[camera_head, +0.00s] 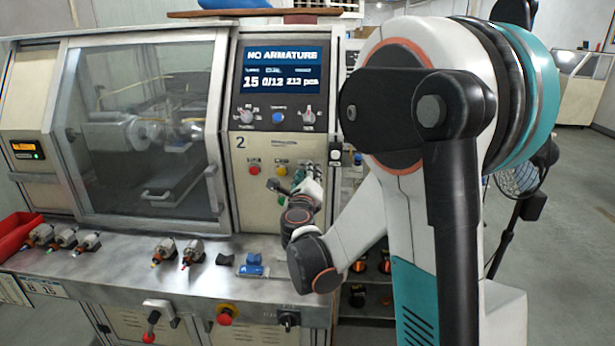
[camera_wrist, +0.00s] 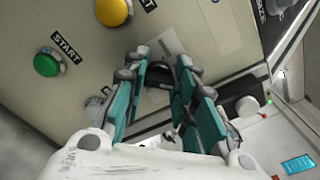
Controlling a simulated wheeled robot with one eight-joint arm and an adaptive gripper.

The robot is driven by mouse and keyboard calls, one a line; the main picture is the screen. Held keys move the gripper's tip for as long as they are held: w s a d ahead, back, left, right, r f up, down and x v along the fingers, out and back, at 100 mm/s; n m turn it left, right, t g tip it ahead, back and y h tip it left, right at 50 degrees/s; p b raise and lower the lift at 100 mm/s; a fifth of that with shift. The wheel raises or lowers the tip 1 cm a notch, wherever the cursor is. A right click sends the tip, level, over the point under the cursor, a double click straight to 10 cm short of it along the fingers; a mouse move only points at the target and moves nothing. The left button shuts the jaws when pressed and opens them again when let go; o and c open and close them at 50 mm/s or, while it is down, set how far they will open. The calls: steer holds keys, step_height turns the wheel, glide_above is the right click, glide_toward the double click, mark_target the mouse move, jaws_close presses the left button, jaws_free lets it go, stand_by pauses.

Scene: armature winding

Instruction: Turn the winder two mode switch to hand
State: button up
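Winder two's cream control panel (camera_head: 268,215) bears a "2" below its screen. My gripper (camera_head: 304,180) is at the lower right of this panel, its teal fingers pointing at it. In the wrist view my gripper (camera_wrist: 162,75) has its two fingers apart, one on each side of a dark knob (camera_wrist: 158,71) below a pale label plate. The fingers hide the knob's sides, so I cannot tell whether they touch it. The plate's lettering is unreadable, so I cannot confirm this is the mode switch or read its setting.
A green START button (camera_wrist: 46,64) and a yellow button (camera_wrist: 114,11) are on the panel near the fingers. The screen (camera_head: 282,70) reads "NO ARMATURE". A steel ledge (camera_head: 130,260) below carries several armatures and a blue fixture (camera_head: 252,265).

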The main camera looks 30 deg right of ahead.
steer(key=shift+n, duration=0.3)
steer(key=shift+f+n+b, duration=0.15)
steer(key=shift+n+b, duration=0.5)
steer(key=shift+n, duration=2.2)
steer(key=shift+f+n+b, duration=0.15)
steer(key=shift+n+b, duration=0.55)
steer(key=shift+n, duration=2.2)
steer(key=shift+f+n+b, duration=0.15)
steer(key=shift+n+b, duration=0.5)
steer(key=shift+n, duration=2.2)
steer(key=o, duration=1.1)
steer(key=shift+c, duration=0.2)
steer(key=v, duration=1.2)
